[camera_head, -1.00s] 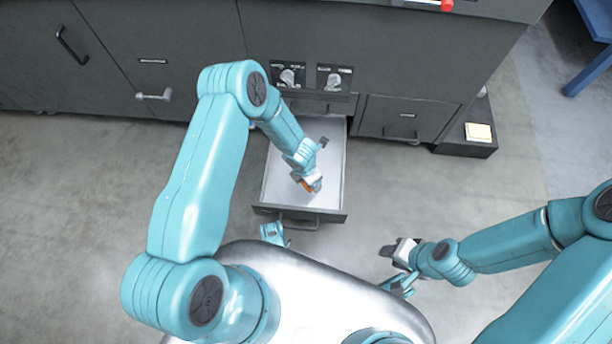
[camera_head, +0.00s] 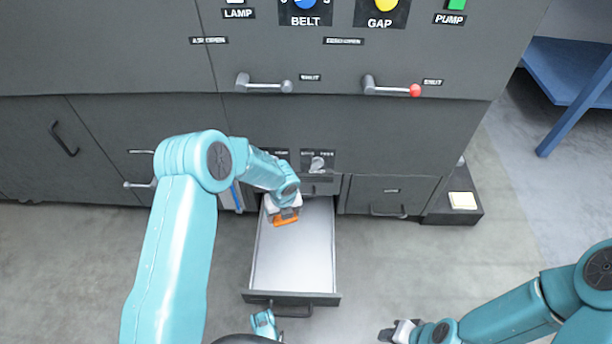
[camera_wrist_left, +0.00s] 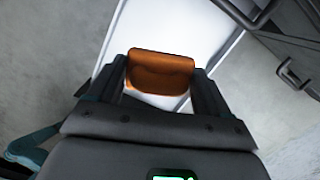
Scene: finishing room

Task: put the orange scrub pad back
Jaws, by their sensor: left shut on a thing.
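The orange scrub pad (camera_head: 286,221) is held in my left gripper (camera_head: 285,214), over the back left part of the open drawer (camera_head: 293,265). In the left wrist view the pad (camera_wrist_left: 161,72) sits between the two fingers of my left gripper (camera_wrist_left: 161,86), with the pale drawer floor (camera_wrist_left: 178,30) behind it. I cannot tell whether the pad touches the drawer floor. My right gripper (camera_head: 398,332) is low at the right, away from the drawer, and too small to tell open from shut.
Dark cabinets (camera_head: 100,125) stand behind the drawer, with a lever (camera_head: 263,84) and a red-tipped lever (camera_head: 392,88) above. A blue table (camera_head: 570,75) is at the far right. The floor between is clear.

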